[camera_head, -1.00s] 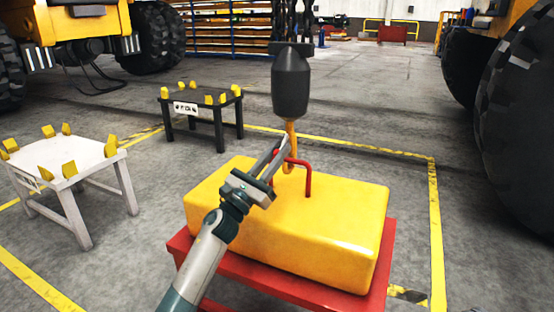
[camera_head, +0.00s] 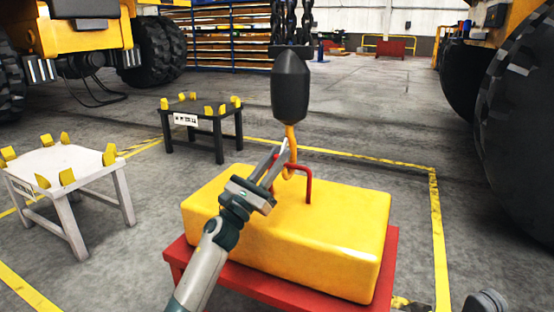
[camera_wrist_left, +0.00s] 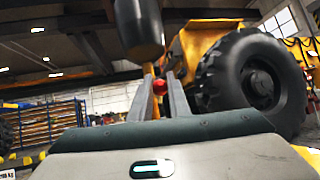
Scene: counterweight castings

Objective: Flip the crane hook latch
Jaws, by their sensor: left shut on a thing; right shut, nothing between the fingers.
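The orange crane hook (camera_head: 291,150) hangs below a black hook block (camera_head: 290,88), its lower bend at the red lifting loop (camera_head: 309,184) on the yellow casting (camera_head: 300,230). My left gripper (camera_head: 280,152) reaches up to the hook from the lower left. In the left wrist view its fingers (camera_wrist_left: 161,92) are on either side of a small red knob (camera_wrist_left: 160,87), which they hold, at the hook under the block (camera_wrist_left: 140,28). The latch itself cannot be made out.
The casting rests on a red stand (camera_head: 240,283). A white stand (camera_head: 65,165) and a black stand (camera_head: 200,112), both with yellow corner blocks, are to the left. Large vehicle tyres (camera_head: 520,140) flank the area. Open floor lies behind the casting.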

